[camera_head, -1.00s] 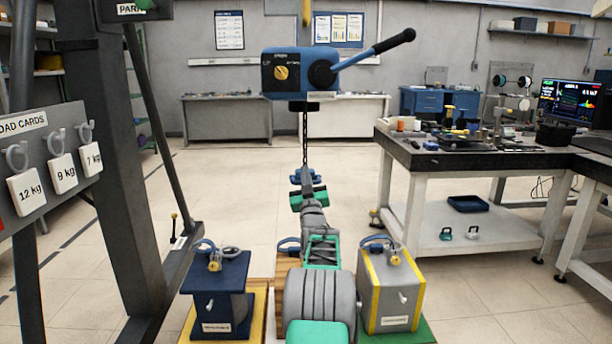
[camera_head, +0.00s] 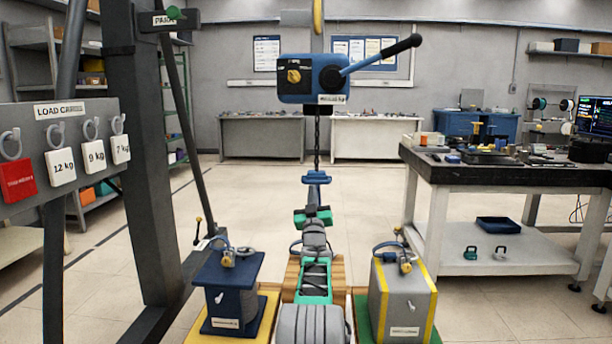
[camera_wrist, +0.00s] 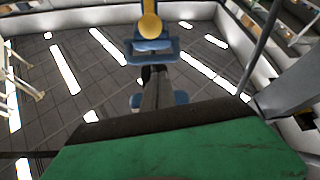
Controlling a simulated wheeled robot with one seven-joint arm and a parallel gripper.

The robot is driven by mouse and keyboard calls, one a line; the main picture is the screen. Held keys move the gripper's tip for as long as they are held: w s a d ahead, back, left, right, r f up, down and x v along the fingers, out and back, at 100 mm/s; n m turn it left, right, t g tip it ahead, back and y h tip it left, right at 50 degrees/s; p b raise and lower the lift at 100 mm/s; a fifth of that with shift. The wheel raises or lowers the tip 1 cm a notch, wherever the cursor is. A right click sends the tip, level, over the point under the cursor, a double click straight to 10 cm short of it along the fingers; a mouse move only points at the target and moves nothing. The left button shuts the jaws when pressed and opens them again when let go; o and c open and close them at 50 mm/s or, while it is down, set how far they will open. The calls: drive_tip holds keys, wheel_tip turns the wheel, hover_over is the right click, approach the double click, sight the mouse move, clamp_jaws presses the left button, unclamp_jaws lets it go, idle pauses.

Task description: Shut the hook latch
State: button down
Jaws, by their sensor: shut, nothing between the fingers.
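The blue hook fitting (camera_head: 316,177) hangs at the lower end of the chain under the blue hoist (camera_head: 311,78). Its hook shape and latch are too small to make out in the head view. My gripper (camera_head: 313,212) points away from me, just below the fitting, and is shut with nothing held. In the wrist view its dark fingers (camera_wrist: 155,88) are together, with a blue fitting (camera_wrist: 152,48) beyond their tips. I cannot tell whether they touch it. Part of the fitting is hidden behind the fingers, so the latch position is unclear.
A blue load block (camera_head: 228,290) stands at the left and a grey-yellow block (camera_head: 402,295) at the right, both with shackles. A dark frame post (camera_head: 140,170) and load card board (camera_head: 70,150) stand left. A workbench (camera_head: 490,170) stands right. The floor behind is clear.

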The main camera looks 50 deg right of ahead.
drive_tip(key=a+r+b, duration=0.1)
drive_tip(key=a+b, duration=0.2)
drive_tip(key=a, duration=0.2)
wheel_tip(320, 180, down, 9)
drive_tip(key=d+p, duration=0.1)
drive_tip(key=p, duration=0.1)
drive_tip(key=shift+s+d, duration=0.3)
drive_tip(key=shift+d, duration=0.05)
